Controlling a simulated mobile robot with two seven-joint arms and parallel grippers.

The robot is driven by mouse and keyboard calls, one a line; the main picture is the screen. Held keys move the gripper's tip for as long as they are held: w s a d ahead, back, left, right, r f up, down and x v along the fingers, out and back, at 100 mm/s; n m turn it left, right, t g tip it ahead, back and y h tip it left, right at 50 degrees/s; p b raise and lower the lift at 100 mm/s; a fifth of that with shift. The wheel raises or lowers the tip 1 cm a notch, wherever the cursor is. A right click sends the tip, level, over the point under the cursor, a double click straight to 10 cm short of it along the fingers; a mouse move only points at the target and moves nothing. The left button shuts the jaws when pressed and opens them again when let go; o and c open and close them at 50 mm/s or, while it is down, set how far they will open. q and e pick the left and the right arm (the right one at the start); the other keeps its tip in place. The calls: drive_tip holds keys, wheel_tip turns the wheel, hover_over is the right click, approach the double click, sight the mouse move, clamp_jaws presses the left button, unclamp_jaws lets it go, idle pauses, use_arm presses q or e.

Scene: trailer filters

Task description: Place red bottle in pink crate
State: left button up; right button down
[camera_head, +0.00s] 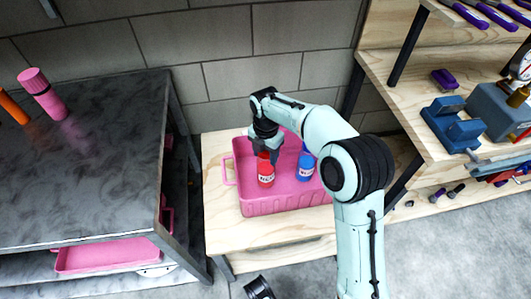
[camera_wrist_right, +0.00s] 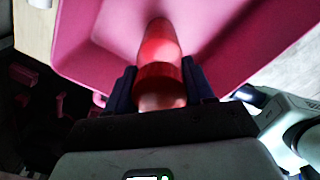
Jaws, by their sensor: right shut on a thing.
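The red bottle (camera_head: 265,174) is upright within the outline of the pink crate (camera_head: 277,206) in the head view. My right gripper (camera_head: 264,153) is shut on its upper part from above. In the right wrist view, the red bottle (camera_wrist_right: 160,55) sits between the two dark fingers of the right gripper (camera_wrist_right: 160,88), with the pink crate (camera_wrist_right: 225,30) around and below it. I cannot tell whether the bottle touches the crate floor. A blue bottle (camera_head: 305,167) stands in the crate to the right. My left gripper is not in view.
The crate is on a light wooden table (camera_head: 222,217). A dark table (camera_head: 85,190) at the left holds a pink bottle (camera_head: 43,94) and an orange object (camera_head: 13,108). Wooden shelves (camera_head: 405,60) with a blue vise (camera_head: 452,124) stand at the right. Another pink crate (camera_head: 105,255) lies under the dark table.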

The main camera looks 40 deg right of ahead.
drive_tip(key=shift+c, duration=2)
unclamp_jaws()
drive_tip(key=shift+f, duration=0.15)
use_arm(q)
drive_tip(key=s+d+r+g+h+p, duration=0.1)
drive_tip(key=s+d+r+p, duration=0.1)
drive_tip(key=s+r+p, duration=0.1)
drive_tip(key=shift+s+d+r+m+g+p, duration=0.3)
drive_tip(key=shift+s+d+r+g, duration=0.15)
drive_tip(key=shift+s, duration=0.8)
use_arm(e)
wheel_tip(320, 180, up, 12)
drive_tip(key=shift+r, duration=0.15)
